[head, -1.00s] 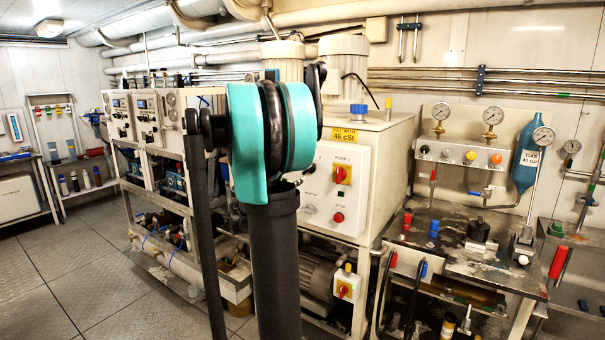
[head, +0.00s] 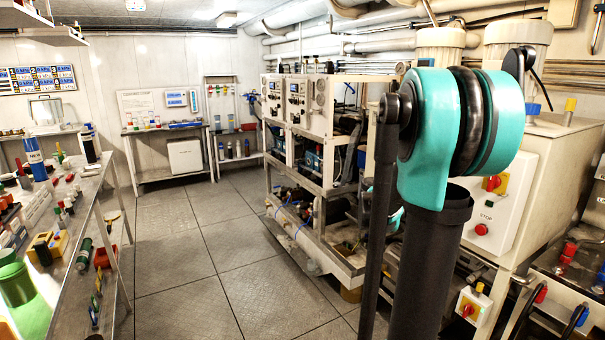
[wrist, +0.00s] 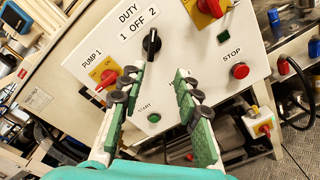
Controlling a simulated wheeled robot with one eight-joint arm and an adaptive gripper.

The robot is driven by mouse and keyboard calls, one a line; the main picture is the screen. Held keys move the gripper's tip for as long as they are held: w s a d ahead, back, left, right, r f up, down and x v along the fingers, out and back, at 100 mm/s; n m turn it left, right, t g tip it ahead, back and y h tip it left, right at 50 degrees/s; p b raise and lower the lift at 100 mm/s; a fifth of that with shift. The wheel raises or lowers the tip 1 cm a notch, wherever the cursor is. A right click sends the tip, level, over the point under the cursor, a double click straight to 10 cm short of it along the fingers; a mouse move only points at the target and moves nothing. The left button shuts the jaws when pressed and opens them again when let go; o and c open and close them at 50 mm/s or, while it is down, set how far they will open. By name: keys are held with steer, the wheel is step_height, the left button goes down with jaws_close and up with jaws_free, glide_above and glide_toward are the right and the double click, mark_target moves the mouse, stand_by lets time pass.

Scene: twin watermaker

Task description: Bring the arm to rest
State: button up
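My gripper (wrist: 160,85) shows in the wrist view with its two green-padded fingers apart and nothing between them. The fingers point at a white control panel (wrist: 185,95) and appear short of it; I cannot tell the exact gap. The panel carries a black duty selector (wrist: 151,45), a red pump knob on a yellow plate (wrist: 105,78), a red stop button (wrist: 240,71) and a green start button (wrist: 154,117).
A bench (head: 112,190) crowded with bottles and small parts runs along the left. A rack of equipment (head: 318,175) stands left of my arm. Open tiled floor (head: 205,260) lies between them. A small side table (head: 170,130) stands at the back wall.

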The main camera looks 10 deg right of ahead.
steer(key=s+a+f+m+g+y, duration=0.1)
steer(key=s+a+f+m+y, duration=0.3)
steer(key=s+a+f, duration=0.3)
steer(key=s+a+f+m+y, duration=0.4)
steer(key=s+a+f+y, duration=0.2)
steer(key=a+f, duration=0.6)
steer(key=s+a+f+m+g+y, duration=0.1)
steer(key=s+a+f+m+y, duration=0.3)
steer(key=s+a+f, duration=0.5)
steer(key=a+y, duration=0.2)
steer(key=a, duration=0.1)
steer(key=shift+s+a+f+m+g, duration=0.15)
steer(key=shift+a+m+g, duration=0.05)
steer(key=shift+m+g, duration=0.1)
